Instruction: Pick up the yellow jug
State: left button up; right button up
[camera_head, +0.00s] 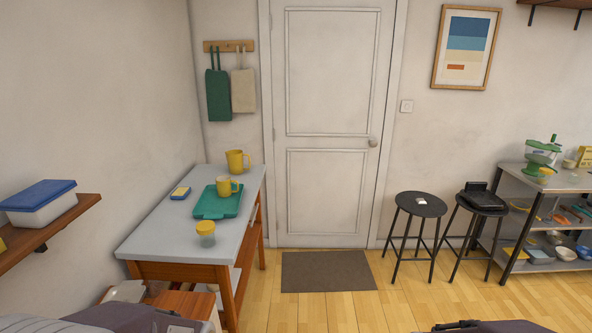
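A yellow jug (236,161) with a handle on its right stands upright at the far end of the grey-topped table (159,234) on the left. A smaller yellow mug-like vessel (224,187) with a handle stands in front of it on a teal tray (213,208). Nothing touches the jug. Parts of my arms show at the bottom edge, at left and right, far from the jug. Neither gripper's fingers are in view.
Two black stools (421,206) (482,203) and a loaded shelf unit (541,182) stand at right. The floor around the dark mat (328,271) is clear.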

aim_at(235, 157)
jog(key=i, duration=1.5)
jog(key=i+l+u, duration=0.1)
jog(key=i, duration=1.4)
